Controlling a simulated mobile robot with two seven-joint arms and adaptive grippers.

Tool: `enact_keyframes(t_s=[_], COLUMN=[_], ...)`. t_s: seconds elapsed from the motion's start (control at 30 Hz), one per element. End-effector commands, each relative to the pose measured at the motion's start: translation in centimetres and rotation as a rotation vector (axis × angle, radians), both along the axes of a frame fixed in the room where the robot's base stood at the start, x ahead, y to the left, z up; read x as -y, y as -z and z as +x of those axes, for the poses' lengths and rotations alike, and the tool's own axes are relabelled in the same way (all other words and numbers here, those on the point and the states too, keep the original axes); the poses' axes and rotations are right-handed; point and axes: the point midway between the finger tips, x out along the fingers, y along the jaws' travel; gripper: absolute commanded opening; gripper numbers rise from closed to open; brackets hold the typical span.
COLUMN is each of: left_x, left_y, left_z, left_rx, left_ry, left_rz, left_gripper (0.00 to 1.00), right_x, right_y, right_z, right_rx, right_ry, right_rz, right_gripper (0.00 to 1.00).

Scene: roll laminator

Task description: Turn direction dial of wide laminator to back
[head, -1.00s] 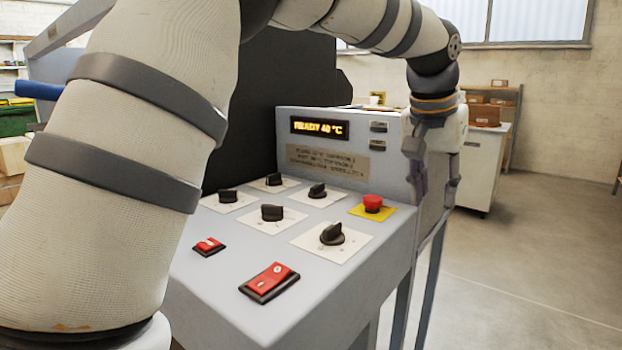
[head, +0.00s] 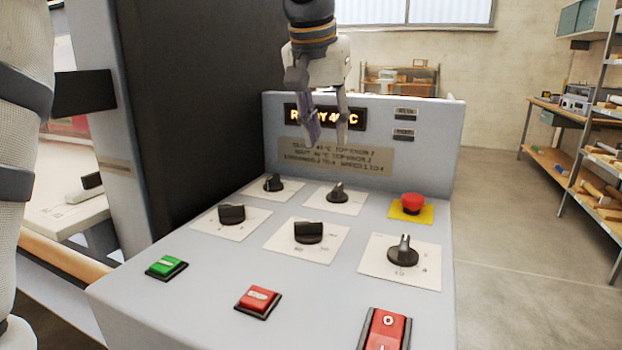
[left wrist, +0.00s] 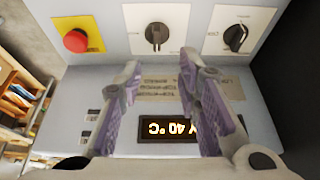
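The wide laminator's grey control panel (head: 205,295) carries several black dials on white plates: back left (head: 273,183), back middle (head: 338,193), middle left (head: 231,213), centre (head: 308,231) and front right (head: 403,252). Their labels are too small to read, so I cannot tell which is the direction dial. My left gripper (head: 325,135) is open and empty, pointing down in front of the display (head: 350,118), above the back dials. In the left wrist view, one back dial (left wrist: 156,37) lies just beyond the gap between the fingertips (left wrist: 160,66), apart from them. My right gripper is not in view.
A red emergency button (head: 412,203) on a yellow plate stands at the panel's right. Green (head: 166,267) and red (head: 258,301) buttons and a red rocker switch (head: 385,330) line the front. A dark upright wall (head: 195,110) bounds the left. Open floor lies to the right.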

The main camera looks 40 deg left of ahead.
Motion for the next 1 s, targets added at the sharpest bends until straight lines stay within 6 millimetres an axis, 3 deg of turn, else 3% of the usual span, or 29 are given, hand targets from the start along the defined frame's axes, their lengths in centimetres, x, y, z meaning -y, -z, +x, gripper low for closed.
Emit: enact_keyframes(t_s=[0.5, 0.63, 0.9, 1.0], left_x=[-0.9, -1.0, -1.0, -1.0], left_y=[9.9, 10.9, 11.1, 11.1], left_z=[3.9, 4.4, 4.5, 4.5], left_rx=[-0.004, -0.001, 0.000, 0.000], left_ry=[-0.001, 0.000, 0.000, 0.000], left_rz=[-0.001, 0.000, 0.000, 0.000], left_gripper=[0.31, 0.31, 0.31, 0.08], right_x=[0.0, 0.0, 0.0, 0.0], right_y=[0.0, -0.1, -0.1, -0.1], right_z=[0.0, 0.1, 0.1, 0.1], right_rx=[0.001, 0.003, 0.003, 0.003], right_ry=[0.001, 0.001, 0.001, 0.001], right_rz=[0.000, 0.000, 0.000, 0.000], right_gripper=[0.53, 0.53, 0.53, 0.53])
